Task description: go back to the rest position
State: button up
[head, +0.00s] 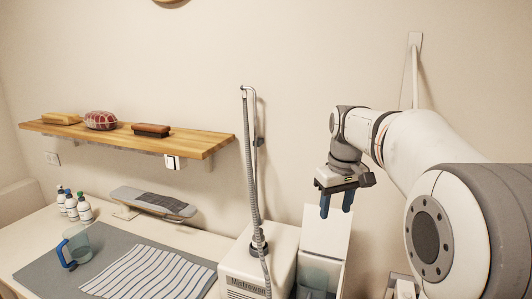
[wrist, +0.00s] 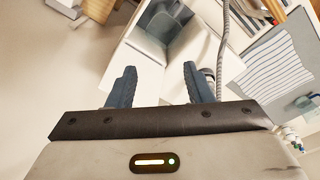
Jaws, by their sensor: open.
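My gripper (head: 337,203) hangs from the arm at the right of the head view, with its blue fingers pointing down. It is above a white box-like unit (head: 325,236) and clear of the table. In the wrist view my gripper (wrist: 157,84) shows its two fingers spread apart with nothing between them. Below and beyond the fingers is the white unit with a grey inside (wrist: 150,44).
A white steam station (head: 240,262) with an upright hose (head: 252,180) stands left of my gripper. A wooden shelf (head: 205,143) juts from the wall. The table holds a striped cloth (head: 148,274), a jug (head: 77,245), several bottles (head: 83,211) and a small ironing board (head: 152,202).

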jog(key=s+f+m+t+b, duration=0.1)
jog(key=s+f+m, duration=0.1)
jog(key=s+f, duration=0.5)
jog(key=s+a+f+m+t+b, duration=0.1)
jog(key=s+f, duration=0.6)
jog(key=s, duration=1)
jog(key=shift+s+a+f+m+b, duration=0.15)
jog(key=shift+s+a+m+b, duration=0.1)
jog(key=shift+s+m+b, duration=0.35)
